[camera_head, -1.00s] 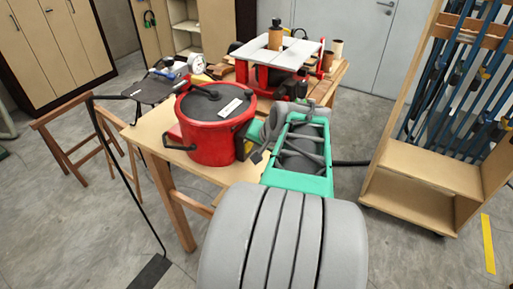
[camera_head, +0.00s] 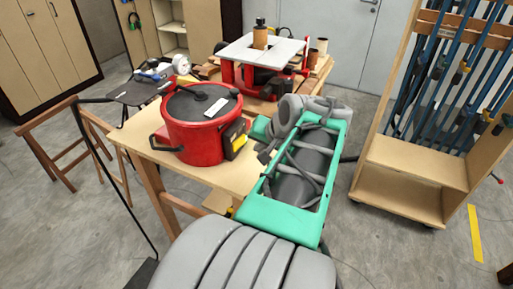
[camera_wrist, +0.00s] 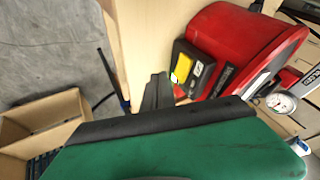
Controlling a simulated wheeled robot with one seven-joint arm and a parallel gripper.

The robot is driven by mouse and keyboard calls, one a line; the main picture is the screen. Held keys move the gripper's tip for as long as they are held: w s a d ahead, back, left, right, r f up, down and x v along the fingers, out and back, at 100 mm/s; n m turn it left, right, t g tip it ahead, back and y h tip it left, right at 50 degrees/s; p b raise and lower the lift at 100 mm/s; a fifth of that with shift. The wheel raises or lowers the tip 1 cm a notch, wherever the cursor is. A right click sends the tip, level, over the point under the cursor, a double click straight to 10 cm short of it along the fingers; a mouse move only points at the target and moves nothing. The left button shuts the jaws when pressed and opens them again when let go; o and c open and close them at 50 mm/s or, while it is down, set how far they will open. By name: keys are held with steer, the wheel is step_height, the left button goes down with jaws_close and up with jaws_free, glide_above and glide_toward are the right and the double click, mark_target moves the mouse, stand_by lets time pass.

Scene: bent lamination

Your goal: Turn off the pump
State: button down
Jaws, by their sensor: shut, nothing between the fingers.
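A red round vessel (camera_head: 192,143) with a black lid (camera_head: 202,102) stands on the wooden table; it seems to be the pump. A black box with a yellow label (camera_head: 235,140) sits on its right side. In the wrist view, the red body (camera_wrist: 232,45) and the black box (camera_wrist: 194,67) are close ahead; a small bright yellow-green spot shows at the box's lower left edge. My gripper (camera_wrist: 158,90) is shut and empty, its tip just left of the box; contact cannot be told. In the head view, my gripper (camera_head: 265,153) is small and partly hidden by my arm.
A wooden rack with blue clamps (camera_head: 410,170) stands right. A wooden trestle (camera_head: 60,150) and a thin black stand are left. Grey floor lies between.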

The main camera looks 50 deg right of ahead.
steer(key=v, duration=0.5)
steer(key=shift+s+a+r, duration=0.1)
steer(key=shift+a, duration=0.05)
